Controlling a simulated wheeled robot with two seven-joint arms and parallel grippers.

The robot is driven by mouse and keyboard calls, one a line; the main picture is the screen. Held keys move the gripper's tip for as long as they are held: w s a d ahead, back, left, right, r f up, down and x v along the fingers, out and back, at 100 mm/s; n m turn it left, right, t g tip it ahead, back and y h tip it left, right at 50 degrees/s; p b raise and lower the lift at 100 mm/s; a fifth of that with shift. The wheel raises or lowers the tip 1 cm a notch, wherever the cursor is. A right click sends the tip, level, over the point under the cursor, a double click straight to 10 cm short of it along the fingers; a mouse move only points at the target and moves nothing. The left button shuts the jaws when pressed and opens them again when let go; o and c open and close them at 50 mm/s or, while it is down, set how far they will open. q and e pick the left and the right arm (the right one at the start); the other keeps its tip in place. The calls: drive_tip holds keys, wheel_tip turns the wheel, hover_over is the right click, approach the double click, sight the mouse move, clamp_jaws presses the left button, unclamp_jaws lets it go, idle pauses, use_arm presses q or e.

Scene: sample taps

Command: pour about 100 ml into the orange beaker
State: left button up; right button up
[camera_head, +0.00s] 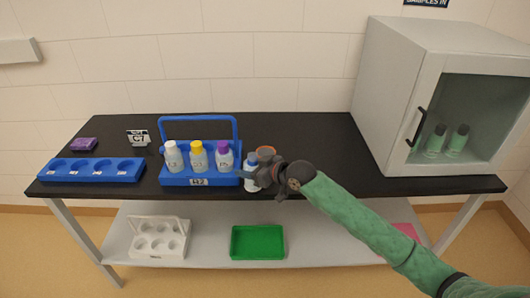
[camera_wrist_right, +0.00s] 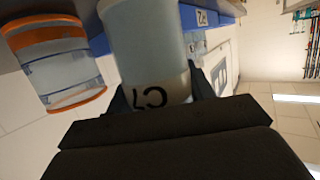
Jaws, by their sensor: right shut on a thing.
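My right gripper (camera_head: 256,176) is shut on a white bottle with a blue top (camera_head: 252,165). It holds the bottle near upright, just right of the blue carrier (camera_head: 205,181). My left gripper is not in view.
The carrier holds bottles with white (camera_head: 171,144), yellow (camera_head: 196,146) and purple (camera_head: 222,147) caps. A glass-fronted cabinet (camera_head: 400,100) stands at right.

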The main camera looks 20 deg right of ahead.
drive_tip(key=shift+d+r+m, duration=0.15)
drive_tip(key=shift+d+m, duration=0.1)
drive_tip(key=shift+m, duration=0.05)
drive_tip(key=shift+w+m+g, duration=0.25)
drive_tip(key=shift+m+g, duration=0.05)
drive_tip(key=shift+m, duration=0.1)
drive_tip(key=shift+w+r+y+p, duration=0.1)
drive_tip(key=shift+r+y+p, duration=0.2)
drive_tip(key=shift+p, duration=0.1)
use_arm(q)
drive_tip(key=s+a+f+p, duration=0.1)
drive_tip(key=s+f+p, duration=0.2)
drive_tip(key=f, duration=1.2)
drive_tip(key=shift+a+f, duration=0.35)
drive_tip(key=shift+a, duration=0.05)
use_arm(e)
drive_tip(key=r+m, duration=0.1)
drive_tip(key=w+d+r+m+g+y, duration=0.1)
drive_tip(key=r+m+g, duration=0.1)
drive_tip(key=m, duration=0.1)
drive_tip(key=shift+w+d+r+y, duration=0.25)
drive_tip(key=shift+d+r+y, duration=0.05)
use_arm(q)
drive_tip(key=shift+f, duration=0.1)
use_arm(e)
drive_tip(key=shift+w+f, duration=0.1)
